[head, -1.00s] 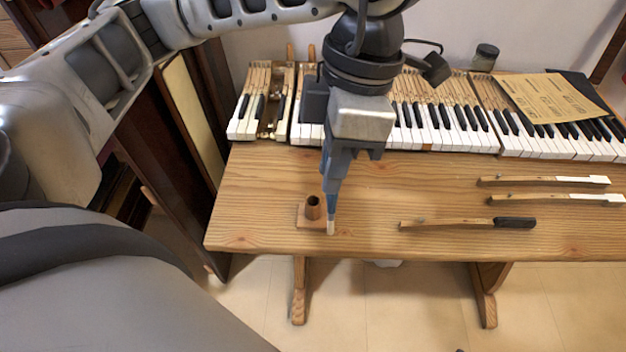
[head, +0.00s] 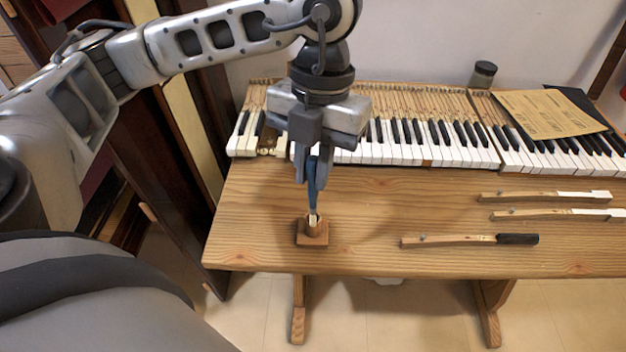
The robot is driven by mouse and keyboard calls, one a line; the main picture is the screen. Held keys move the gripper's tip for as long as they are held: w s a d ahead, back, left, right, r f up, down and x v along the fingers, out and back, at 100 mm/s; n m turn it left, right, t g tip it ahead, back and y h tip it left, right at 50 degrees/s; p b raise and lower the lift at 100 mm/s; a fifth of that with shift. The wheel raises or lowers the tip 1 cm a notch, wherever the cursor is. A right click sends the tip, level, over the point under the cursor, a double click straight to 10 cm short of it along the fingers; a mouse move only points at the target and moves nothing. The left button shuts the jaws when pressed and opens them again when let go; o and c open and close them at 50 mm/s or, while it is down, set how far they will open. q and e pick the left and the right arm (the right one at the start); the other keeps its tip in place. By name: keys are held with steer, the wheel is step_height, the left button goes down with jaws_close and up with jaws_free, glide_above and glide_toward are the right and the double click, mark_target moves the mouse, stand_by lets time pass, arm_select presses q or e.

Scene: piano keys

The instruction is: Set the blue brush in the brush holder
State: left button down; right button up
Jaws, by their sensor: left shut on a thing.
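The blue brush (head: 312,195) hangs nearly upright from my left gripper (head: 313,172), which is shut on it. Its pale bristle tip (head: 313,220) points down and overlaps the mouth of the brush holder. The brush holder (head: 314,238) is a small wooden cup on a square wooden base, near the front left of the table. I cannot tell from this view whether the tip is inside the cup or just in front of or above it. My right gripper is not in view.
The wooden table (head: 380,205) has bare room around the holder. Several loose piano keys, one with a black end (head: 517,239), lie at the right. Keyboard sections (head: 415,150) run along the back, with a brown paper sheet (head: 545,115) and a dark jar (head: 484,73).

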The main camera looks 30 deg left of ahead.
arm_select(q)
steer(key=w+a+f, duration=0.2)
steer(key=w+f, duration=0.2)
steer(key=f, duration=0.5)
steer(key=shift+a, duration=0.4)
steer(key=shift+w, duration=0.1)
steer(key=shift+f, duration=0.2)
steer(key=c, duration=1.4)
jaws_free()
steer(key=shift+r, duration=0.15)
